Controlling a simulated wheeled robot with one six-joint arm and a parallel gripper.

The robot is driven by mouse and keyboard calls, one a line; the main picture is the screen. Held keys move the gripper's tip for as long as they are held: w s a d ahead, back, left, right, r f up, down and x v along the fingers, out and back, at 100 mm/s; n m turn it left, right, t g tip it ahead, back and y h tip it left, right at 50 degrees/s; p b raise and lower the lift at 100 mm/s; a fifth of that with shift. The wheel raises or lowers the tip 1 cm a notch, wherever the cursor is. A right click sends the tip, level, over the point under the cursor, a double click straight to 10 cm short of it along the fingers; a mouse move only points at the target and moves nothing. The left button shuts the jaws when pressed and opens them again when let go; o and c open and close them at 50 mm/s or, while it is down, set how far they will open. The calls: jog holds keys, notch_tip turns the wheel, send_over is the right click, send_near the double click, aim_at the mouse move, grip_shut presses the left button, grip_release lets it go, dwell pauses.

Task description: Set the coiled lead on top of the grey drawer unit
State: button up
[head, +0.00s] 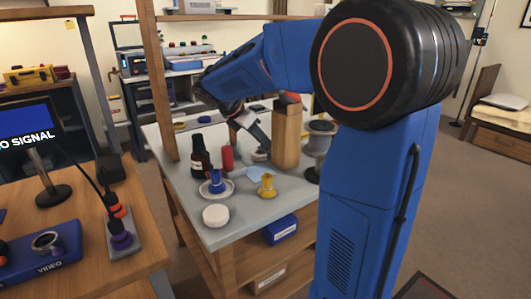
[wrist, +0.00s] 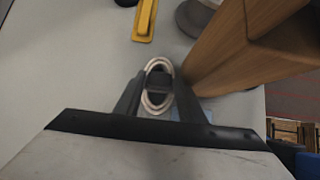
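The coiled lead (wrist: 152,101) is a pale oval coil with a dark band across its middle. In the wrist view it lies between the two fingers of my gripper (wrist: 159,82), close to both. I cannot tell whether the fingers press on it or whether it touches the worktop. In the head view my gripper (head: 261,151) reaches down to the grey worktop (head: 246,219), left of a wooden post, and the coil is too small there to make out. I cannot pick out a grey drawer unit in either view.
The wooden post (head: 286,137) stands close to the right of my gripper. A dark bottle (head: 200,163), red cylinder (head: 227,158), blue piece (head: 216,182), yellow piece (head: 267,186) and white round puck (head: 215,216) share the worktop. A monitor desk (head: 100,265) stands at left.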

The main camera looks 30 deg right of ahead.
jog(key=shift+d+f, duration=0.2)
jog(key=shift+f, duration=0.1)
grip_shut()
